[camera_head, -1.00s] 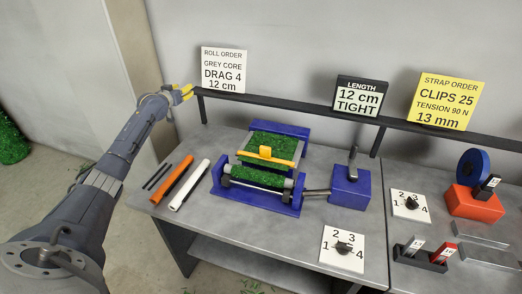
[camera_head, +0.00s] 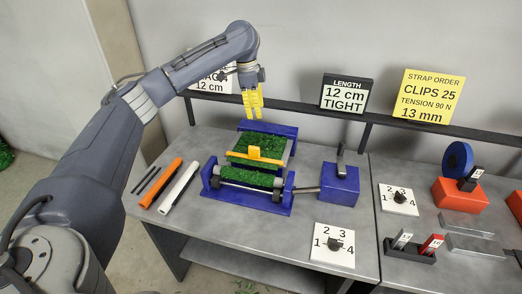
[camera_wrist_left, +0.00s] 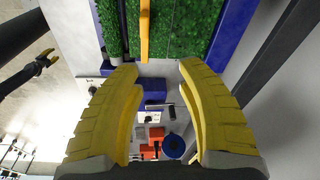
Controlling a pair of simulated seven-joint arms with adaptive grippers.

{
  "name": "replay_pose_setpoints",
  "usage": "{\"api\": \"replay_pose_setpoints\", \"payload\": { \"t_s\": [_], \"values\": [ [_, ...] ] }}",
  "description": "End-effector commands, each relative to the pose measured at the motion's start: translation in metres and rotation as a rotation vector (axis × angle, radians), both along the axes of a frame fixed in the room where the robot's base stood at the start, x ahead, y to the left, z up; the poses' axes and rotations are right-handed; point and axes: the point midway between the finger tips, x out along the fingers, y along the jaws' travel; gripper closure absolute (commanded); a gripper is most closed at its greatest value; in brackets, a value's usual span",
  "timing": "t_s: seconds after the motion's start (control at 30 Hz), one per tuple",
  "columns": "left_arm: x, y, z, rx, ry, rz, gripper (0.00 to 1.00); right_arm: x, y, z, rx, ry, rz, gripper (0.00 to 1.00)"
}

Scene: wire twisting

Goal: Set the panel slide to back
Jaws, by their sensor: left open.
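The orange slide bar with its raised yellow tab (camera_head: 254,153) lies across the green turf panel (camera_head: 262,143) in the blue frame (camera_head: 283,197). The bar (camera_wrist_left: 144,30) also shows at the top of the left wrist view. My left gripper (camera_head: 254,117) has its yellow fingers pointing down above the back of the frame, apart from the bar. The left wrist view shows these fingers (camera_wrist_left: 159,68) wide apart with nothing between them. A dark arm with yellow tips, seemingly my right gripper (camera_wrist_left: 45,62), shows small at the left; its jaws are unclear.
A black rail (camera_head: 300,115) runs behind the bench, with order signs (camera_head: 346,93) on it. A blue box with a lever (camera_head: 340,184) stands right of the frame. Orange (camera_head: 160,184) and white (camera_head: 180,187) rods lie left. A numbered dial (camera_head: 334,244) is in front.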

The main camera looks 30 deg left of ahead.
Motion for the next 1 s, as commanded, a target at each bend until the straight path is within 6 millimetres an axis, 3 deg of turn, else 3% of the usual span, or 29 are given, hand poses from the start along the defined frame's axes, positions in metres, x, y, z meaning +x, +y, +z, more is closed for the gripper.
{"api": "replay_pose_setpoints", "payload": {
  "t_s": [0.13,0.37,0.57,1.0],
  "values": [
    [-0.018,0.003,0.009,0.078,0.059,-0.115,0.62,0.001,-0.001,0.000,-0.001,0.000,0.000,0.56],
    [-0.027,0.005,0.008,0.116,0.094,-0.177,0.62,0.001,-0.003,0.000,-0.003,-0.002,0.001,0.56],
    [-0.027,0.005,-0.013,0.117,0.098,-0.178,0.62,0.002,-0.003,0.000,-0.004,-0.002,0.001,0.56],
    [-0.027,0.005,-0.082,0.115,0.097,-0.177,0.62,0.002,-0.003,0.000,-0.002,-0.003,0.001,0.56]
  ]
}}
